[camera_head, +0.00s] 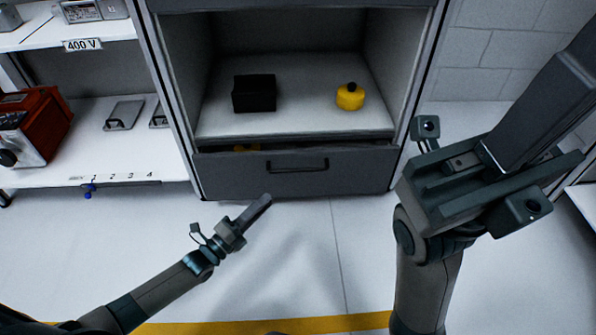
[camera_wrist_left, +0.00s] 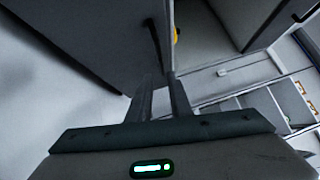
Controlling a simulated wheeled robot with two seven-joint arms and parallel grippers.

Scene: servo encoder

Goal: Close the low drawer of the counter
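The low drawer (camera_head: 225,176) of the counter is a dark grey front with a black bar handle (camera_head: 298,166). It stands partly pulled out; a narrow dark gap with something yellow (camera_head: 246,147) shows above its left part. My left gripper (camera_head: 262,204) is in front of and below the drawer, left of the handle, seemingly apart from it. In the left wrist view its two fingers (camera_wrist_left: 163,95) show a narrow gap with nothing held, pointing toward the drawer front (camera_wrist_left: 90,35). My right gripper (camera_head: 535,115) is raised at the right, away from the drawer; its finger gap cannot be made out.
A black box (camera_head: 254,93) and a yellow round object (camera_head: 350,96) stand in the counter's open compartment (camera_head: 300,121). White shelves (camera_head: 110,165) with a red device (camera_head: 33,126) are on the left. The floor (camera_head: 300,240) before the drawer is clear.

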